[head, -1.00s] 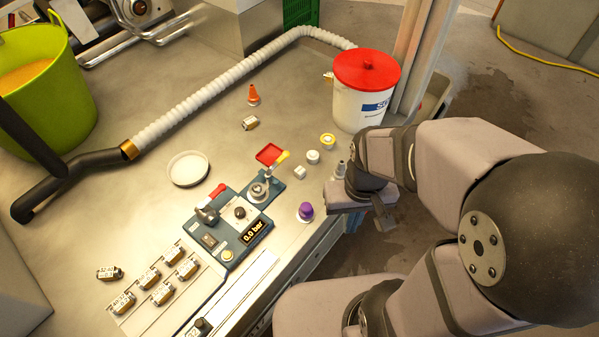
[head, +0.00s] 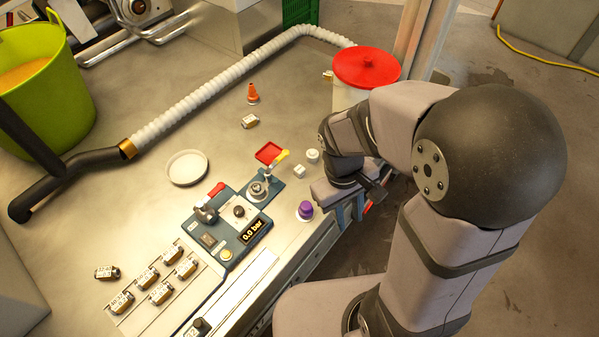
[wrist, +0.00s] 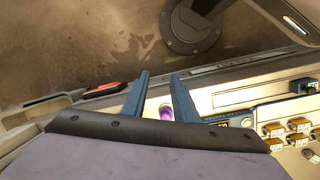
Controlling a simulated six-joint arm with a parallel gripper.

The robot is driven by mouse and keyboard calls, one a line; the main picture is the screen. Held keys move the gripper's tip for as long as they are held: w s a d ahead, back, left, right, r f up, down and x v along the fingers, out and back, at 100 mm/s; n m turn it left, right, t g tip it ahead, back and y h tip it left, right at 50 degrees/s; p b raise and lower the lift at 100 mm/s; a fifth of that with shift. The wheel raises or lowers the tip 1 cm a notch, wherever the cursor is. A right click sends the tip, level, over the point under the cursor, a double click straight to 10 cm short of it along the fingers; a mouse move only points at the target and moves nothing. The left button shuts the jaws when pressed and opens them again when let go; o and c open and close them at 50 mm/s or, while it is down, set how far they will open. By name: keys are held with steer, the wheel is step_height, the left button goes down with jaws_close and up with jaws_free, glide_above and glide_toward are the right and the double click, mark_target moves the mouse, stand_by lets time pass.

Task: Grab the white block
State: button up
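The white block (head: 299,171) is a small pale cube on the bench in the head view, to the right of the red tray and in front of a white round piece. My gripper (head: 350,213) hangs at the bench's right edge, to the right of the block and nearer the front, pointing down. I cannot make out the white block in the wrist view.
A purple knob (head: 305,210) stands between my gripper and the blue control panel (head: 228,235). A white round piece (head: 313,156) is just behind the block. A red-lidded bucket (head: 366,68) stands behind my arm. The bench is clear around the white dish (head: 187,168).

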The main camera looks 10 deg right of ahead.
steer(key=w+a+f+n+t+h+b, duration=0.1)
steer(key=w+a+f+n+t+h, duration=0.1)
steer(key=w+a+f+n+t, duration=0.1)
steer(key=w+a+f+n+t+h+b, duration=0.2)
steer(key=w+a+f+n, duration=0.3)
steer(key=w+a+n, duration=0.3)
steer(key=w+a+f+n+t+h+b, duration=0.1)
steer(key=w+a+f+n+t+h, duration=0.3)
steer(key=w+n, duration=0.3)
steer(key=shift+w+a+f+n+t, duration=0.15)
steer(key=shift+a+f+n, duration=0.2)
steer(key=shift+n, duration=0.45)
steer(key=shift+w+a+f+n+t, duration=0.15)
steer(key=shift+a+n, duration=0.3)
steer(key=shift+n, duration=0.35)
steer(key=shift+a+n+t+b, duration=0.3)
steer(key=shift+a, duration=0.2)
steer(key=p, duration=0.2)
glide_toward(299, 169)
steer(key=shift+x, duration=1.05)
steer(key=shift+p+x, duration=0.95)
steer(key=shift+x, duration=2.2)
jaws_close()
